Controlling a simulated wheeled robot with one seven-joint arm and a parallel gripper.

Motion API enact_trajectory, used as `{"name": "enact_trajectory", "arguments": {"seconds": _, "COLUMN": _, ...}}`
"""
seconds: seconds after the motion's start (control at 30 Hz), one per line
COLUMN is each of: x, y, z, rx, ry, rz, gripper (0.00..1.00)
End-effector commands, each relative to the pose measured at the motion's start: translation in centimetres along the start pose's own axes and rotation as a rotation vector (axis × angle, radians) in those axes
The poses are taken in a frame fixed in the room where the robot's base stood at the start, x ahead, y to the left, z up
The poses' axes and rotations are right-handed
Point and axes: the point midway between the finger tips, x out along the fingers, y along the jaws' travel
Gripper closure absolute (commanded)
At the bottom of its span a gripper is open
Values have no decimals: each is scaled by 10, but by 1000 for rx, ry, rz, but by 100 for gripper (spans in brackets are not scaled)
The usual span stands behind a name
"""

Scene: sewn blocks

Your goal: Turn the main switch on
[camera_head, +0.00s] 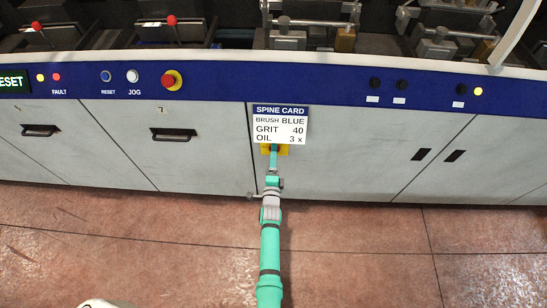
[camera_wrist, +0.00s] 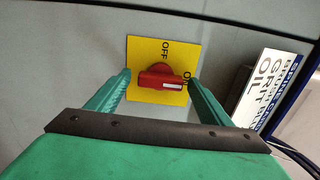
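The main switch is a red rotary knob (camera_wrist: 155,76) on a yellow plate (camera_wrist: 137,50) on the grey cabinet front, seen in the wrist view. Its white mark points right, towards a label starting with "O" that is partly hidden by a finger. An "OFF" label stands above the knob. My gripper (camera_wrist: 159,79) is open, with one green finger on each side of the knob and small gaps visible. In the head view, the yellow plate (camera_head: 285,150) is mostly hidden behind my gripper (camera_head: 273,149) and the sign; the knob is not visible there.
A "SPINE CARD" sign (camera_head: 281,125) hangs just above the plate and also shows at right in the wrist view (camera_wrist: 265,88). A red emergency button (camera_head: 171,80) and several small buttons sit on the blue panel. The floor (camera_head: 370,255) is clear.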

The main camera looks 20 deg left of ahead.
Motion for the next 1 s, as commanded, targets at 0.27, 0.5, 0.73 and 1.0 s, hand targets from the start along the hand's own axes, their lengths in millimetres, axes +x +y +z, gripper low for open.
{"name": "enact_trajectory", "arguments": {"seconds": 0.27, "x": -6, "y": 0, "z": 0, "rx": -2, "ry": 1, "rz": -1, "gripper": 27}}
{"name": "enact_trajectory", "arguments": {"seconds": 0.5, "x": -40, "y": 1, "z": 1, "rx": 0, "ry": 0, "rz": 1, "gripper": 27}}
{"name": "enact_trajectory", "arguments": {"seconds": 0.73, "x": -80, "y": 1, "z": 2, "rx": 0, "ry": -2, "rz": 1, "gripper": 27}}
{"name": "enact_trajectory", "arguments": {"seconds": 1.0, "x": -106, "y": 0, "z": 1, "rx": 0, "ry": -1, "rz": -1, "gripper": 27}}
